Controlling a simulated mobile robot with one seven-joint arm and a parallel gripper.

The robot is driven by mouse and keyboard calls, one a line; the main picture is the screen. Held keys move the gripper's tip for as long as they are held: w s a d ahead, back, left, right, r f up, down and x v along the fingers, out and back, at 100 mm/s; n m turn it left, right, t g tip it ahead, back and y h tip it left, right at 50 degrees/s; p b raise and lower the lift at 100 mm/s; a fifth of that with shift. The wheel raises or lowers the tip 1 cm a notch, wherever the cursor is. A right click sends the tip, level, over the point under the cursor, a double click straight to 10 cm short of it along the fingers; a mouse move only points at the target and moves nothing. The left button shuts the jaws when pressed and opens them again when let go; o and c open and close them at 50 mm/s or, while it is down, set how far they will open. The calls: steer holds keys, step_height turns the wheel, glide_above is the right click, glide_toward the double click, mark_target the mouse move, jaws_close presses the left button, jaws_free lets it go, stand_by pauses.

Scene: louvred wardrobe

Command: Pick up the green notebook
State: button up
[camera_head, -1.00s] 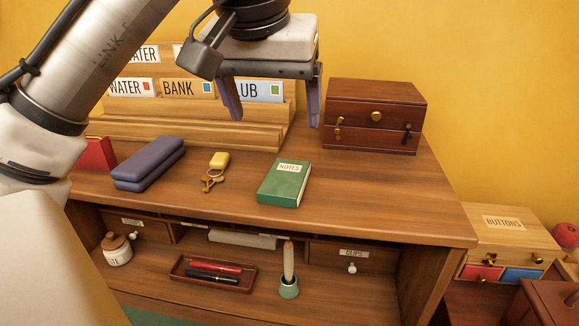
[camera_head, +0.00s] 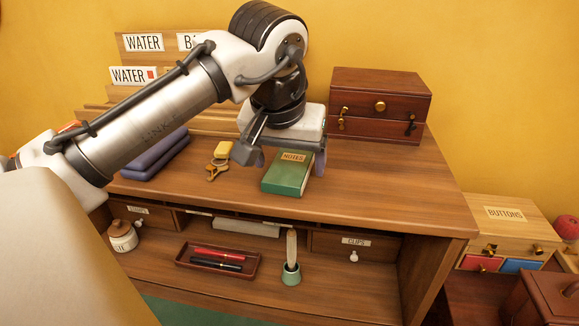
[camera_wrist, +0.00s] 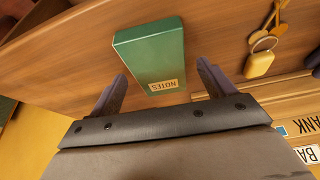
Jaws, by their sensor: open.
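The green notebook (camera_head: 288,174) lies flat on the desk top, with a "NOTES" label at its far end. My gripper (camera_head: 285,162) is open and hangs over the label end of the notebook, one finger to each side. In the wrist view the notebook (camera_wrist: 152,55) lies ahead of and between the two spread fingers of the gripper (camera_wrist: 163,83). The fingers look apart from it, and how high they are above the desk I cannot tell.
A yellow-tagged key (camera_head: 222,151) and a purple case (camera_head: 155,158) lie to the left. A dark red wooden box (camera_head: 380,105) stands behind right. A letter rack (camera_head: 205,122) is behind. The desk top (camera_head: 390,190) is clear to the right.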

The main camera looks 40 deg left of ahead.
steer(key=shift+w+f, duration=0.1)
steer(key=shift+f, duration=0.1)
steer(key=c, duration=1.1)
